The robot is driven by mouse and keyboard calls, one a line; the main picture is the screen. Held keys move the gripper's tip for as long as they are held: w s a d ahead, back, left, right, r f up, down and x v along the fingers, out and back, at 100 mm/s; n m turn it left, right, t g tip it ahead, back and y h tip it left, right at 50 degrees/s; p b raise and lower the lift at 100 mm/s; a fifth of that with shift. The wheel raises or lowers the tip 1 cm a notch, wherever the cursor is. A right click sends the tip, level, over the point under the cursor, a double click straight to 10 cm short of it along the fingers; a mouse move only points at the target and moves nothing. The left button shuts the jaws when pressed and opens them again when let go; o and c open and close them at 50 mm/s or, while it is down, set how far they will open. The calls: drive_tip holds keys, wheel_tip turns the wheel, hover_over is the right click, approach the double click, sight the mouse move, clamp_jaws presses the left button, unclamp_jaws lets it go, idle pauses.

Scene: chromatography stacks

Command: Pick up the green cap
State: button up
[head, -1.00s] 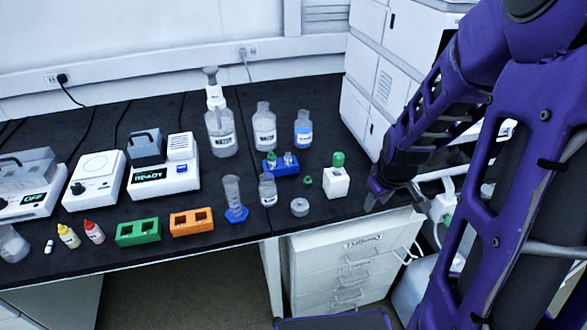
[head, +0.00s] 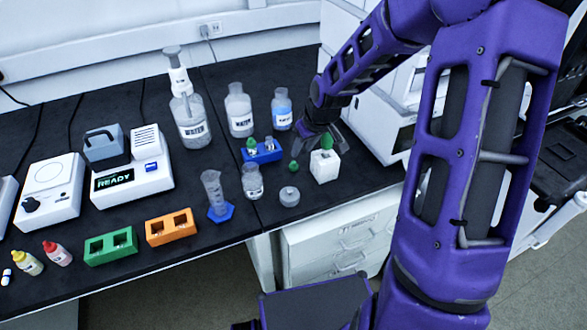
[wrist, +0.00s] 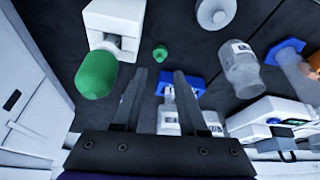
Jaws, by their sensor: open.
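A small green cap (head: 293,167) lies on the black bench, left of a white block (head: 324,166). In the wrist view the small cap (wrist: 160,53) shows just beyond the fingertips, between their lines and apart from them. A larger, rounded green piece (head: 327,142) stands on the white block; in the wrist view this larger piece (wrist: 97,74) is left of the fingers. My gripper (head: 318,148) is open and empty, pointing down above the bench near the white block. Its two fingers (wrist: 160,74) are spread apart in the wrist view.
A blue rack (head: 263,153) with small vials is left of my gripper. A grey round piece (head: 289,196) and a small bottle (head: 252,181) stand nearer the front edge. Larger bottles (head: 240,112) stand behind. A white instrument (head: 375,120) rises to the right.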

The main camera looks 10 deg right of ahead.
sight(295, 164)
drive_tip(key=b+x, duration=0.2)
drive_tip(key=x, duration=0.7)
drive_tip(key=shift+w+f, duration=0.15)
drive_tip(key=shift+f, duration=0.05)
clamp_jaws()
